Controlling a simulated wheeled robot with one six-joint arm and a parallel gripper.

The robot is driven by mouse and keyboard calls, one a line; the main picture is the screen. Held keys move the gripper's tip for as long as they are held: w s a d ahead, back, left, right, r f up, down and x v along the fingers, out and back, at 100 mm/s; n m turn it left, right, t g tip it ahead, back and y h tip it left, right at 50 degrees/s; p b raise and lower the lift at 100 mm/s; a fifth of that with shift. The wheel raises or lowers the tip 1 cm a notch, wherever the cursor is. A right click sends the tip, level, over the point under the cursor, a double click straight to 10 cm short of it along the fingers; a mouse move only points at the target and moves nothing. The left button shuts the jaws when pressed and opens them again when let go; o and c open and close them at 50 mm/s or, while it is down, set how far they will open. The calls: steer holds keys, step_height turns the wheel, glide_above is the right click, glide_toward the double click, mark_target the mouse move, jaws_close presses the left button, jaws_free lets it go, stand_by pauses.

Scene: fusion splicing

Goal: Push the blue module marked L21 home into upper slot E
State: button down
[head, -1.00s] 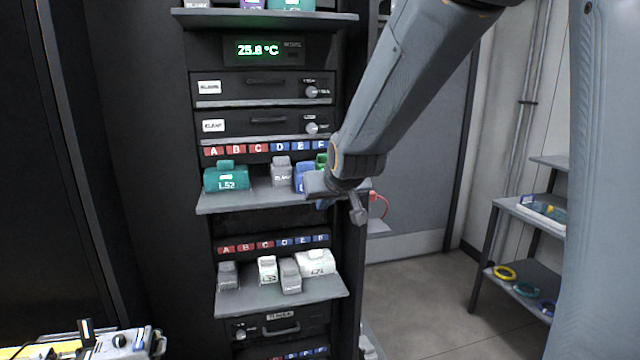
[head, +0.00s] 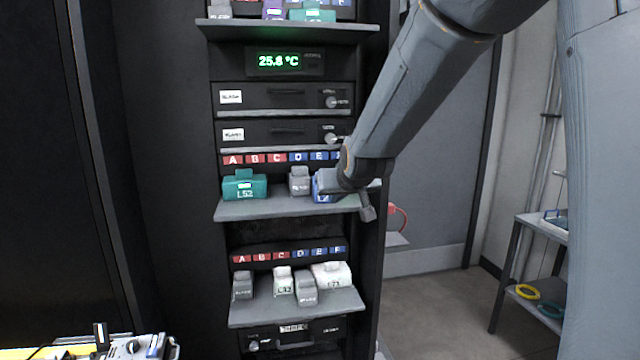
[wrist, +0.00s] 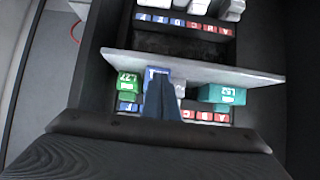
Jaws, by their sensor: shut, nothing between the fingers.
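The blue module (head: 322,188) stands on the upper shelf under the blue E label, between a grey module (head: 300,181) and my gripper. Its marking is not legible. In the wrist view, which is upside down, the top of the blue module (wrist: 157,73) shows just beyond my gripper (wrist: 160,82). My gripper is shut and empty, its narrow fingers pointing at the module's front. It also covers the module's right part in the head view (head: 333,184). I cannot tell whether they touch, or how deep the module sits in its slot.
A green module marked L27 (wrist: 128,85) stands close beside the blue one. A teal module marked L52 (head: 244,186) sits left on the same shelf (head: 270,209). The lower shelf (head: 290,311) holds grey and white modules. Side shelving (head: 540,260) stands at right.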

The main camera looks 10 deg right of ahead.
steer(key=shift+w+f+b, duration=0.25)
steer(key=shift+w+b, duration=0.15)
steer(key=shift+w, duration=2.2)
steer(key=shift+w+f+b, duration=0.3)
steer(key=shift+w+b, duration=0.1)
steer(key=shift+w, duration=2.15)
steer(key=shift+w+f+b, duration=0.25)
steer(key=shift+w+b, duration=0.15)
steer(key=shift+w, duration=2.2)
steer(key=s+p, duration=0.1)
steer(key=s, duration=0.7)
